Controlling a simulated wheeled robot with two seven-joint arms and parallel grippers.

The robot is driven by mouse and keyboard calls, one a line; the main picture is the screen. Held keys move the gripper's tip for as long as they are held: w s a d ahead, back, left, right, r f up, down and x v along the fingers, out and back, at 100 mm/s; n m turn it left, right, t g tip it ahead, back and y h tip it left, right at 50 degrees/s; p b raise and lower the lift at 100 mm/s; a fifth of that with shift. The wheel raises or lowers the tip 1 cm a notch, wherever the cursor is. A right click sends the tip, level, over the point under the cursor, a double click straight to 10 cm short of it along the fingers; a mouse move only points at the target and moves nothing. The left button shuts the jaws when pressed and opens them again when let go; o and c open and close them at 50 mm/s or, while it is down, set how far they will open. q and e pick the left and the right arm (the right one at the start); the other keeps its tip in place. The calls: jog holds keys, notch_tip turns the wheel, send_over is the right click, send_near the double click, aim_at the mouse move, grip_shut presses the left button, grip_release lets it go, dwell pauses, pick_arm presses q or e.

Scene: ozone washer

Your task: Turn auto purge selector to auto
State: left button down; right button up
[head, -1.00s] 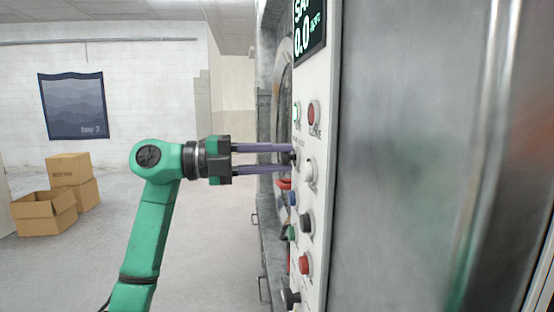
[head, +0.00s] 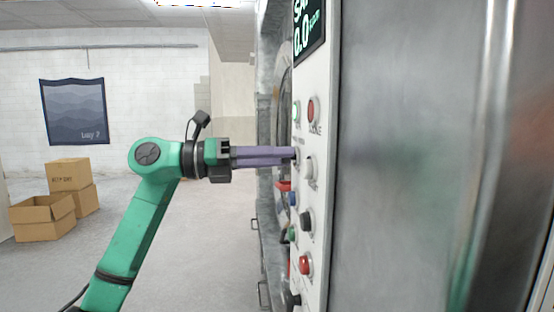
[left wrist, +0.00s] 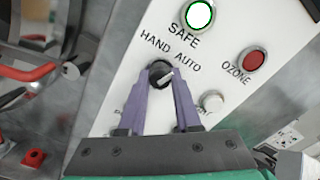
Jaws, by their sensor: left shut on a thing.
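The auto purge selector (left wrist: 157,74) is a dark round knob with a pale pointer, below the printed words HAND and AUTO in the left wrist view. Its pale pointer slants right, toward the AUTO side. My left gripper (left wrist: 160,76) has its two purple fingers on either side of the knob, shut on it. In the head view the left gripper (head: 294,155) reaches right to the white panel (head: 315,130), and its fingers hide the selector. My right gripper is in neither view.
A lit green SAFE light (left wrist: 199,15) and a red OZONE light (left wrist: 252,60) sit above and right of the selector. A white button (left wrist: 212,102) is close to the right finger. More buttons, including a red one (head: 305,265), line the panel below. Boxes (head: 45,217) stand far left.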

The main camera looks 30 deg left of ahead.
pick_arm(q)
jog(key=shift+f+m, duration=0.2)
jog(key=shift+m, duration=0.4)
jog(key=c, duration=0.6)
grip_release()
jog(key=shift+a+r, duration=0.1)
jog(key=b+v, duration=0.4)
jog(key=v, duration=1)
jog(key=shift+s+a, duration=0.2)
jog(key=shift+s, duration=0.05)
